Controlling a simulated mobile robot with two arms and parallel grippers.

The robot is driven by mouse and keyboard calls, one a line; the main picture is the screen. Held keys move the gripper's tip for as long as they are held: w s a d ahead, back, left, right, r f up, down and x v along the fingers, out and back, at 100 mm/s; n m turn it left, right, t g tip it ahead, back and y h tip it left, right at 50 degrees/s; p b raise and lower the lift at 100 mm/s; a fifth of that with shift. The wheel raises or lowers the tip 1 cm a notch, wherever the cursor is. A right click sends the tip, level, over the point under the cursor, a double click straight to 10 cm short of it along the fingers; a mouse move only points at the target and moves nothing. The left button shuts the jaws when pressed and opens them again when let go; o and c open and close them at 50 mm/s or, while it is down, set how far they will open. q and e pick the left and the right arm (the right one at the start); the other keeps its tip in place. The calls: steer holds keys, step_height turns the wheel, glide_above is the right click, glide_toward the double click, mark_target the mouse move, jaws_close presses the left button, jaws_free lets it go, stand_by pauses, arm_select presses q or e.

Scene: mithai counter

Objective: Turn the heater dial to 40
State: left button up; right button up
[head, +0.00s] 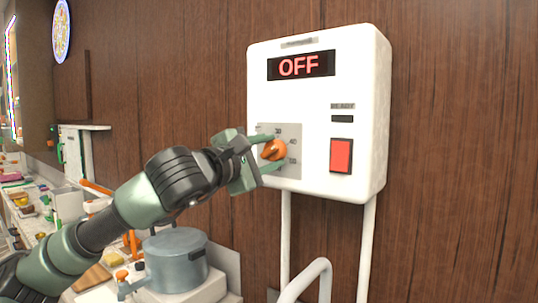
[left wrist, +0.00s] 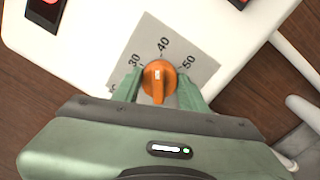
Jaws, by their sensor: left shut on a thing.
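The heater is a white wall box (head: 320,100) with a display (head: 301,66) reading OFF in red. Its orange dial (head: 273,150) sits on a grey scale plate (head: 291,130) at the lower left of the box. In the left wrist view the dial (left wrist: 158,82) has a white mark pointing up, close to 40 and perhaps slightly towards 30. My left gripper (head: 262,154) is shut on the dial, one finger on each side; both fingers also show in the left wrist view (left wrist: 159,90). My right gripper is not in view.
A red button (head: 341,155) is right of the dial, below a dark indicator (head: 342,118). White pipes (head: 286,230) run down from the box. A grey pot (head: 176,262) stands below my left arm. A cluttered counter is at left.

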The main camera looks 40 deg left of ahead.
arm_select(q)
steer(key=shift+m, duration=0.5)
steer(key=o, duration=1.4)
steer(key=shift+c, duration=0.2)
steer(key=s+b, duration=0.1)
steer(key=b, duration=0.1)
steer(key=s+b, duration=0.1)
steer(key=shift+s+d+f+b, duration=0.2)
steer(key=shift+s+f+b, duration=0.15)
steer(key=shift+f, duration=0.05)
steer(key=s+b, duration=0.2)
steer(key=s, duration=0.1)
steer(key=s+b, duration=0.1)
steer(key=s, duration=0.1)
steer(key=shift+d+r, duration=0.2)
steer(key=shift+d, duration=0.2)
